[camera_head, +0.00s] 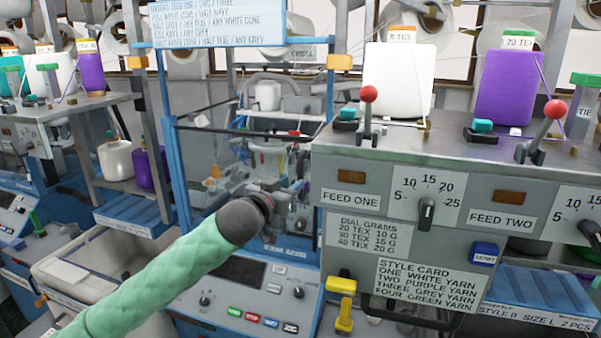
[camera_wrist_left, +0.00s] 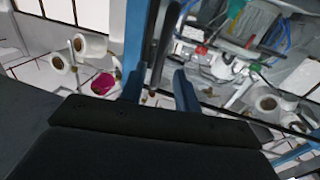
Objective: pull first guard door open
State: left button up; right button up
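The first guard door is a clear panel with a dark top bar (camera_head: 245,132), in the blue frame (camera_head: 171,140) of the middle machine. It looks closed, but its edges are hard to make out. My left arm reaches across the machine's front, and my left gripper (camera_head: 296,188) is at the right side of this opening, partly hidden by my wrist. In the left wrist view its two blue fingers (camera_wrist_left: 160,88) stand apart. A dark upright bar (camera_wrist_left: 154,45), perhaps the door's handle, shows between them; I cannot tell whether they touch it. My right gripper is out of view.
A grey console with red-knobbed levers (camera_head: 368,95) and dials stands close on the right. A yellow handle (camera_head: 343,305) sticks out below it. A pale bin (camera_head: 100,255) stands at the left. A control panel (camera_head: 240,275) is below my left wrist.

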aim_at(299, 177)
pick_arm(q)
jog(key=p+x, duration=0.2)
jog(key=x, duration=0.2)
jog(key=shift+w+d+r, duration=0.15)
jog(key=shift+w+d, duration=0.05)
jog(key=shift+w, duration=0.15)
jog(key=shift+w+d+p, duration=0.25)
jog(key=shift+w+p, duration=0.15)
jog(key=shift+w, duration=0.05)
grip_shut()
